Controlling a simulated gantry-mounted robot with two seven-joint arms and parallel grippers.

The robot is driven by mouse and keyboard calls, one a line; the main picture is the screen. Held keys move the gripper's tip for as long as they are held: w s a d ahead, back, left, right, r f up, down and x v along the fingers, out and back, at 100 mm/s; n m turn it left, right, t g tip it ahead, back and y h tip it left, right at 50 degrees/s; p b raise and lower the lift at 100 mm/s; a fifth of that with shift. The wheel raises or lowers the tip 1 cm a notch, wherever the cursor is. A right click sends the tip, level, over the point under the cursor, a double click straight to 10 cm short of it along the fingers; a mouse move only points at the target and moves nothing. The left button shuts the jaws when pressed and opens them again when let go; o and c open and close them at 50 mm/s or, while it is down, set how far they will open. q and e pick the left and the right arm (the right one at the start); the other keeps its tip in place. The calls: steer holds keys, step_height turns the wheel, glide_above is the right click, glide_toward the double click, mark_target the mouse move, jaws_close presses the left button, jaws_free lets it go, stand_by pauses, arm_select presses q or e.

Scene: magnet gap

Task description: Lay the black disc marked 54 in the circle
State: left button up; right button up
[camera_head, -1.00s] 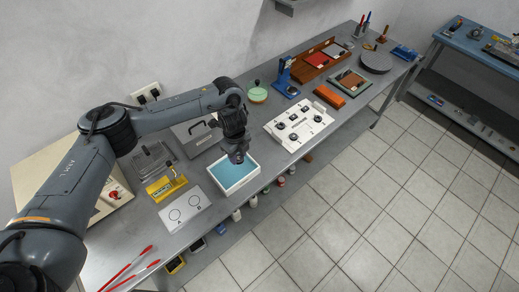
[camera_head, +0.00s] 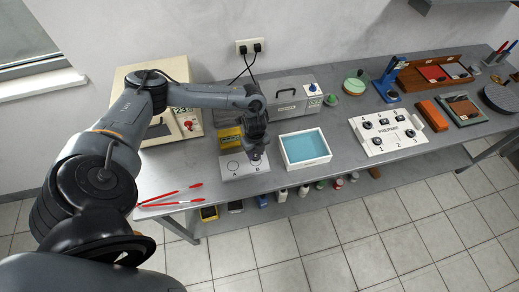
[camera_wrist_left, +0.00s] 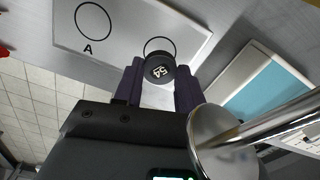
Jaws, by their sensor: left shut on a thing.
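The black disc (camera_wrist_left: 159,70), marked 54 in pale figures, is between the fingers of my left gripper (camera_wrist_left: 158,84). The gripper is shut on it, and in the head view my left gripper (camera_head: 256,157) is over the right part of a white plate (camera_head: 232,173). The plate bears two outlined circles. Circle A (camera_wrist_left: 93,21) is clear and empty in the wrist view. The other circle (camera_wrist_left: 158,40), near the letter B in the head view, is partly hidden behind the disc. I cannot tell the height of the disc above the plate.
A white tray with a blue inside (camera_head: 305,148) stands just right of the plate. A white numbered board (camera_head: 388,133) is farther right. The bench's front edge is close.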

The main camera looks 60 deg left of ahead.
mark_target(255, 155)
stand_by(0.4)
arm_select(q)
steer(key=shift+r, duration=0.1)
steer(key=shift+f+b, duration=0.55)
steer(key=shift+f, duration=1.05)
steer(key=shift+f, duration=0.2)
steer(key=o, duration=1.1)
steer(key=c, duration=0.6)
steer(key=shift+o, duration=0.2)
steer(key=shift+r, duration=0.1)
